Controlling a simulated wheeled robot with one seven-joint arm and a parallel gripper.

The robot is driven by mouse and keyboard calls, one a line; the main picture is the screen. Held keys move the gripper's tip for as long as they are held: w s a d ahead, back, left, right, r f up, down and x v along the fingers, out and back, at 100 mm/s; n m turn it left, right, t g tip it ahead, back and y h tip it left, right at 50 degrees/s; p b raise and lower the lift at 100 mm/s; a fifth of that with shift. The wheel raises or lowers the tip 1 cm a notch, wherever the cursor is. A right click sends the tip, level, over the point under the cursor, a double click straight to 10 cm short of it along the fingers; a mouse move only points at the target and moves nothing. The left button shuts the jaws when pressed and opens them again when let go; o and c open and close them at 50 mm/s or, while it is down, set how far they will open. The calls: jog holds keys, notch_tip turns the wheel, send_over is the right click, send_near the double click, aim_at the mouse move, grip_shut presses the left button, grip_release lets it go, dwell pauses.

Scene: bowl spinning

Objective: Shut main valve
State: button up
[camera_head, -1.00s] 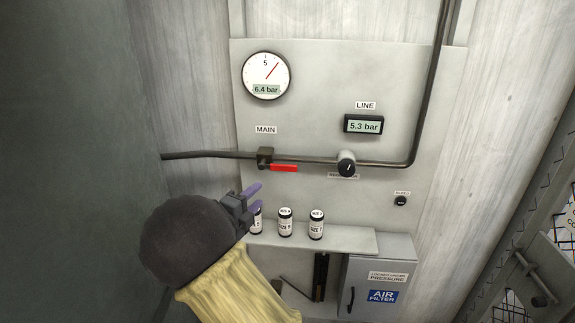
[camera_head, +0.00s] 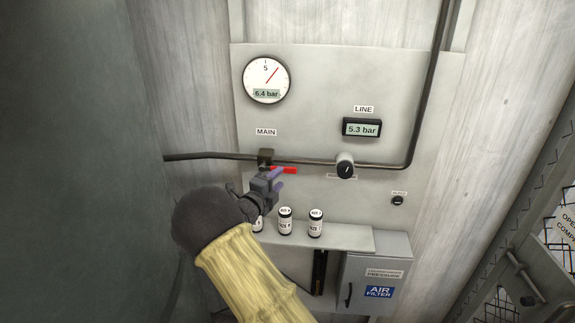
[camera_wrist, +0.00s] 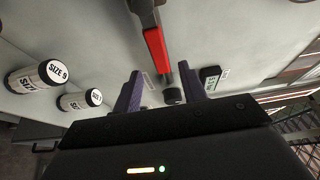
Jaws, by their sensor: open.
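The main valve (camera_head: 266,156) is a dark body on the pipe under the MAIN label. Its red handle (camera_head: 287,170) points right along the pipe, partly hidden by my gripper. My gripper (camera_head: 279,178) is open just below the handle, its purple fingers reaching up to it. In the wrist view the red handle (camera_wrist: 156,52) lies ahead of my gripper (camera_wrist: 162,88), and its end is near the gap between the two fingers. I cannot tell whether they touch.
Several labelled canisters (camera_head: 285,221) stand on the shelf (camera_head: 345,238) below the valve. A dark knob (camera_head: 345,165) sits on the pipe to the right. The round gauge (camera_head: 266,80) reads 6.4 bar and the line display (camera_head: 362,128) 5.3 bar. A grey air filter cabinet (camera_head: 375,270) stands lower right.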

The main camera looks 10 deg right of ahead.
aim_at(286, 172)
jog(key=p+x, duration=0.2)
jog(key=x, duration=0.4)
jog(key=shift+w+d+p, duration=0.15)
jog(key=shift+w+p, duration=0.1)
jog(key=shift+p, duration=0.05)
jog(key=shift+c, duration=0.4)
grip_shut()
